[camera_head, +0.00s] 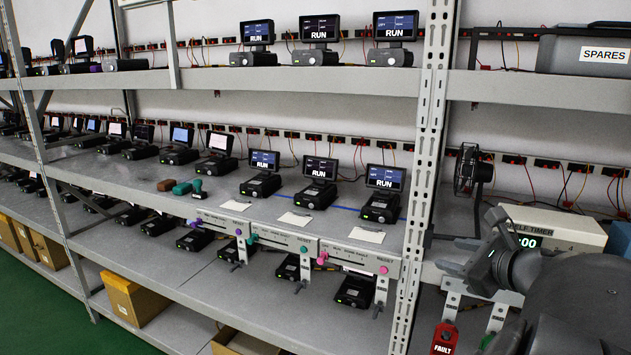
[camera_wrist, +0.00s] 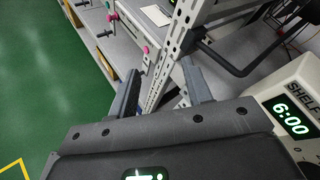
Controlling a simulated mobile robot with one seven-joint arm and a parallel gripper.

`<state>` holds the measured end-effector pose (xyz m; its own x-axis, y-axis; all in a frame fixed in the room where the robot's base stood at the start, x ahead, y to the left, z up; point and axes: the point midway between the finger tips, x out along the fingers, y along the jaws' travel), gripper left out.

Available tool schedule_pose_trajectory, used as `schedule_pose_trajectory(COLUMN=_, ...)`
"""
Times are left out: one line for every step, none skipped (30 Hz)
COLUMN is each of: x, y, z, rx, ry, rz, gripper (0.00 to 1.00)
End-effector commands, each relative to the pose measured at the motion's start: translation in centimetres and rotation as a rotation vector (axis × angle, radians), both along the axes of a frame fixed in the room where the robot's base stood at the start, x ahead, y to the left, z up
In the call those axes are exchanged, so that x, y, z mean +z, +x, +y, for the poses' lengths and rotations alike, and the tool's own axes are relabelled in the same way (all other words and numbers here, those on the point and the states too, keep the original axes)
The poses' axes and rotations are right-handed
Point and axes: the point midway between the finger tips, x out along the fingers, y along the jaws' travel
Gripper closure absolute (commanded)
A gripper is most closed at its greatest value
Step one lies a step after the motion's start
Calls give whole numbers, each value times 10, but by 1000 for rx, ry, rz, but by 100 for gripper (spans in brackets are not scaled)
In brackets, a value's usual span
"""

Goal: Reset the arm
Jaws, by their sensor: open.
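My arm fills the lower right corner of the head view and hides part of the shelf there.
The cream timer box (camera_head: 553,228) stands close to my arm; it shows 6:00 in the wrist view (camera_wrist: 292,115). A black fan (camera_head: 467,170) is behind my gripper. Control strips (camera_head: 345,256) line the shelf edge. A red FAULT tag (camera_head: 444,338) hangs low. Green floor (camera_wrist: 45,80) is clear.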

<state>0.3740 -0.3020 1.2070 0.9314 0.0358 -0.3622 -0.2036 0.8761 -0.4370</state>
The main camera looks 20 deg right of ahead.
Motion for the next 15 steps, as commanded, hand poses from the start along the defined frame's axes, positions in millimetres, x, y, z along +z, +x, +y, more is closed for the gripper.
schedule_pose_trajectory(x=4, y=9, z=27, rx=75, ry=-40, rz=15, gripper=55)
schedule_pose_trajectory(x=5, y=13, z=40, rx=116, ry=-63, rz=25, gripper=55)
schedule_pose_trajectory(x=7, y=17, z=58, rx=169, ry=-96, rz=38, gripper=55)
schedule_pose_trajectory(x=8, y=19, z=72, rx=210, ry=-120, rz=47, gripper=55)
schedule_pose_trajectory(x=9, y=21, z=85, rx=249, ry=-146, rz=56, gripper=55)
schedule_pose_trajectory(x=10, y=23, z=102, rx=301, ry=-181, rz=65, gripper=55)
schedule_pose_trajectory(x=11, y=24, z=114, rx=341, ry=-206, rz=72, gripper=55)
schedule_pose_trajectory(x=12, y=24, z=127, rx=379, ry=-233, rz=77, gripper=55)
schedule_pose_trajectory(x=13, y=24, z=143, rx=431, ry=-270, rz=85, gripper=55)
schedule_pose_trajectory(x=12, y=22, z=156, rx=474, ry=-305, rz=93, gripper=55)
schedule_pose_trajectory(x=9, y=20, z=171, rx=530, ry=-356, rz=105, gripper=55)
schedule_pose_trajectory(x=0, y=14, z=193, rx=627, ry=-461, rz=129, gripper=55)
schedule_pose_trajectory(x=-8, y=9, z=208, rx=701, ry=-548, rz=147, gripper=55)
schedule_pose_trajectory(x=-16, y=3, z=221, rx=775, ry=-635, rz=163, gripper=55)
schedule_pose_trajectory(x=-26, y=-6, z=237, rx=874, ry=-751, rz=180, gripper=55)
